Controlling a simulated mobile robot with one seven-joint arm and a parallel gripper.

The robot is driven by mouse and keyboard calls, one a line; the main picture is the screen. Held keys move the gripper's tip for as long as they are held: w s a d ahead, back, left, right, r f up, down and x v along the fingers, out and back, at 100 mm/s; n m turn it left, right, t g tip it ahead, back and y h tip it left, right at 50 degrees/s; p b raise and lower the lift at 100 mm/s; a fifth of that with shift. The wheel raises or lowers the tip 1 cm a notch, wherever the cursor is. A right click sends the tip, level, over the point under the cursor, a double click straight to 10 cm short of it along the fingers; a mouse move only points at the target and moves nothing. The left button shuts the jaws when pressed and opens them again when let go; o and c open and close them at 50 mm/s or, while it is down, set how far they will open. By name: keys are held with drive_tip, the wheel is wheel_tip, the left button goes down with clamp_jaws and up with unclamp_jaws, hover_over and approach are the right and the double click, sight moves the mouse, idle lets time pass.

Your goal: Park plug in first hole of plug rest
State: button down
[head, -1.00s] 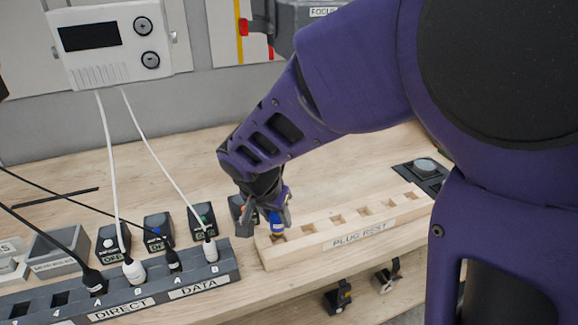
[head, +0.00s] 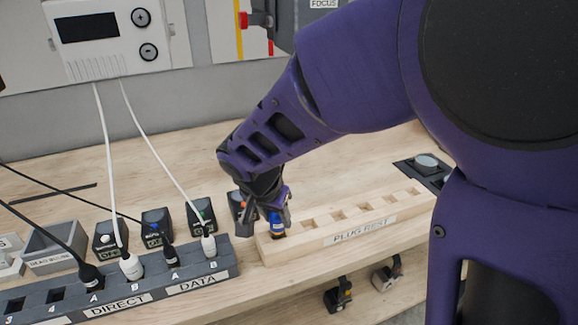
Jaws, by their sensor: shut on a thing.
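The plug rest (head: 362,236) is a long pale wooden block with a row of square holes and a "PLUG REST" label on its front. A plug with a blue body (head: 276,220) stands roughly upright at the leftmost hole of the block. My gripper (head: 265,216) reaches down from above and is shut on this plug. The plug's lower end is at or in that hole; how deep it sits I cannot tell. The gripper's fingers partly cover the plug.
A dark socket strip (head: 180,287) labelled DIRECT and DATA holds several corded plugs at the left. Small switch boxes (head: 157,225) stand behind it. A grey bin (head: 55,249) sits far left. The bench behind the plug rest is mostly clear.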

drive_tip(key=shift+f+b, duration=0.7)
drive_tip(key=shift+c, duration=1.9)
unclamp_jaws()
